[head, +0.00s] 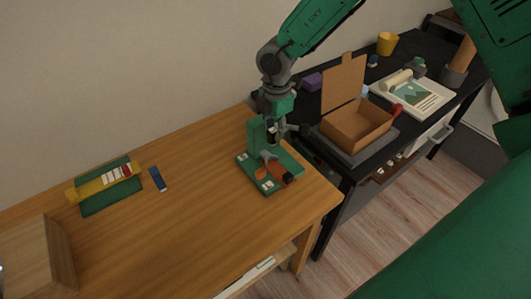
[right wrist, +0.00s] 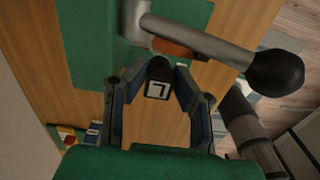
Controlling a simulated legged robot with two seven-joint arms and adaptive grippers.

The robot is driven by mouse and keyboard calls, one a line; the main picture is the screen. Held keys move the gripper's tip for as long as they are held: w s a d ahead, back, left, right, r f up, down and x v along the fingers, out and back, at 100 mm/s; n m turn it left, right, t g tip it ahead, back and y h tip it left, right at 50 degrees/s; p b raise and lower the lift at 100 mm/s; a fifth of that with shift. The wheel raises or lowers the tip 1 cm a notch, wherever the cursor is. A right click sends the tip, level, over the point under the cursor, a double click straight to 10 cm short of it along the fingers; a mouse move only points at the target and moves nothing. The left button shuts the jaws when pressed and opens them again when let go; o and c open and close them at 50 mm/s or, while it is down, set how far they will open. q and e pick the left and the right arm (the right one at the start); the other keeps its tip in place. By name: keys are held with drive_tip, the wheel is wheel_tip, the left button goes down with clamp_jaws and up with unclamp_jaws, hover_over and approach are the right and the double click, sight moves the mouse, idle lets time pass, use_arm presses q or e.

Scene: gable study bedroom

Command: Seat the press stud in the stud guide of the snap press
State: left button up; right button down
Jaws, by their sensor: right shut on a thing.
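The snap press stands on the right end of the wooden table, with a green base (head: 246,163), an upright green column (head: 256,136) and orange parts. My right gripper (head: 272,138) is just above the press, beside the column. In the right wrist view its fingers are shut on a small dark piece with a white marked face, seemingly the press stud (right wrist: 158,89). The stud guide cannot be made out. My left gripper is not in view.
A yellow and green holder (head: 92,192) with white and red pieces and a blue block (head: 158,179) lie at the left. A wooden tray (head: 62,250) is nearer. An open cardboard box (head: 357,125) stands on the black desk at right. The table's middle is clear.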

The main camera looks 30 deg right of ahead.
sight(275, 143)
drive_tip(key=f, duration=0.4)
drive_tip(key=shift+s+f, duration=0.3)
drive_tip(key=shift+w+f, duration=0.1)
drive_tip(key=shift+f, duration=0.55)
wheel_tip(275, 143, down, 3)
drive_tip(key=shift+f, duration=0.15)
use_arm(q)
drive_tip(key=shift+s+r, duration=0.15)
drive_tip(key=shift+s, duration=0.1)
use_arm(e)
drive_tip(key=c, duration=1.3)
unclamp_jaws()
wheel_tip(275, 143, up, 12)
drive_tip(key=shift+r, duration=0.1)
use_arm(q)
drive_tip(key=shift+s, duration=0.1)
